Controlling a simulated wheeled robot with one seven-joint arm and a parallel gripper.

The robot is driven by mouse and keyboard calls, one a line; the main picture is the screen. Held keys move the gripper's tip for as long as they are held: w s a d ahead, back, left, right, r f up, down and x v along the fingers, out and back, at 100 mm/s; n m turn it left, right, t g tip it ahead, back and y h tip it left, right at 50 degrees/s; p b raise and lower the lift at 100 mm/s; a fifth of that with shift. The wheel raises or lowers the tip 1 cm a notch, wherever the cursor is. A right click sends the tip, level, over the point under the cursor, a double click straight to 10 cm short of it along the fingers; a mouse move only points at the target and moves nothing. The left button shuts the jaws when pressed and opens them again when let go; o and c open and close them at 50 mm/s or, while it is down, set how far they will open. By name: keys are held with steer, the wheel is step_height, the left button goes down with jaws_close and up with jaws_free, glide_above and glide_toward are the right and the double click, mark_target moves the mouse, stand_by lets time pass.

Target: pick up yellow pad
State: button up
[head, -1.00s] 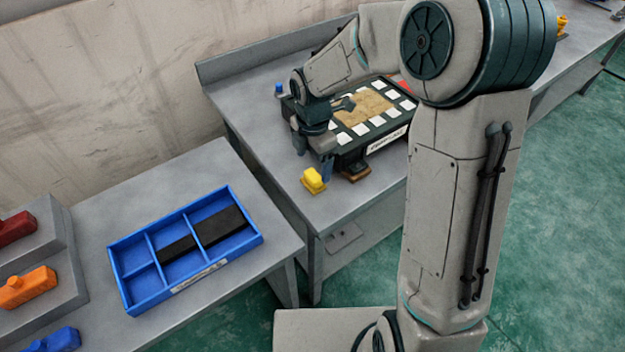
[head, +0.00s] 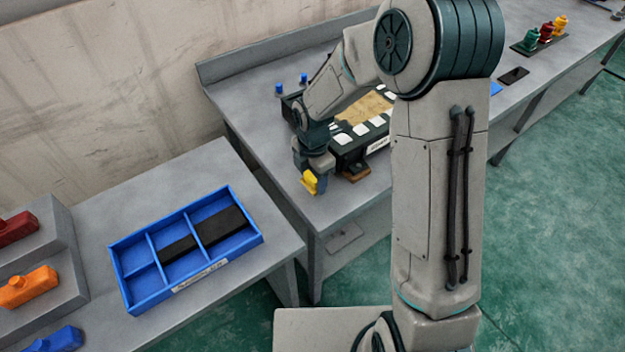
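The yellow pad (head: 309,183) is a small block at the near left part of the far grey bench, just left of the black case with white squares. My gripper (head: 315,182) points down right at the pad. A dark finger shows close along the pad's right side, and the gripper's body covers the pad's top. The other finger is hidden or too small to make out. I cannot tell whether the fingers are closed on the pad or only around it.
A black case (head: 349,153) with white squares and a brown block (head: 356,173) stand close to the right. Blue pegs (head: 303,78) are behind. A blue divided tray (head: 130,257) with black pieces lies on the nearer bench; a gap separates the benches.

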mark_target(312, 175)
steer(key=shift+c, duration=0.2)
step_height(312, 175, up, 10)
steer(key=o, duration=0.4)
steer(key=c, duration=0.3)
steer(key=shift+s+a, duration=0.1)
